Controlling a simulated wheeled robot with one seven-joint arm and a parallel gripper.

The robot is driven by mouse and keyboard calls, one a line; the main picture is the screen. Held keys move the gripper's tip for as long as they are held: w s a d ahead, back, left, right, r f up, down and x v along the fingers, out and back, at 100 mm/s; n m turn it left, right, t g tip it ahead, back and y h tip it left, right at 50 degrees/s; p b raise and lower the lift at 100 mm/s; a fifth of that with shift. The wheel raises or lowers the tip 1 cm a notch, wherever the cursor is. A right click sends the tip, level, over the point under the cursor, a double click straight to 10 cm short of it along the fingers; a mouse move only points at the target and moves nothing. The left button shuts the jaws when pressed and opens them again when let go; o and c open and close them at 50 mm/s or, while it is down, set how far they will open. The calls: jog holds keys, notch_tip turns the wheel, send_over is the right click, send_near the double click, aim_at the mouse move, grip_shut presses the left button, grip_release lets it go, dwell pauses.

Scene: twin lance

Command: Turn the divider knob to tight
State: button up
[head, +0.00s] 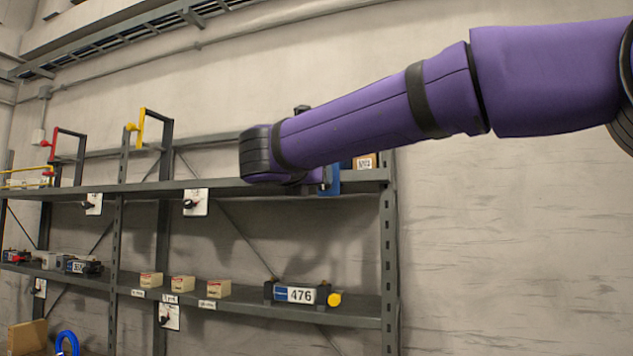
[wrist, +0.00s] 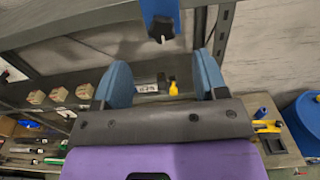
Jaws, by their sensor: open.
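A black knob (wrist: 161,30) with a pale tip sits on a blue plate (wrist: 160,8) at the top of the wrist view, by the shelf upright. I cannot read its markings or tell its setting. My gripper (wrist: 161,66) is open, its two blue fingers apart with nothing between them. The knob shows above and between the fingertips, apart from them. In the head view my purple arm hides the gripper. A blue piece (head: 334,180) shows just past my arm at the shelf edge; it looks like the same plate, with the knob mostly hidden.
Other dark knobs on white plates hang from the shelf edges, at upper middle (head: 194,203) and upper left (head: 92,204). A box labelled 476 (head: 296,294) and small boxes (head: 182,284) stand on the lower shelf. A blue barrel (wrist: 303,125) stands at right.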

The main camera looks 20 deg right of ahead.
jog(key=x, duration=0.9)
jog(key=shift+w+d, duration=0.2)
jog(key=shift+d, duration=0.05)
jog(key=shift+c, duration=0.5)
jog(key=c, duration=0.8)
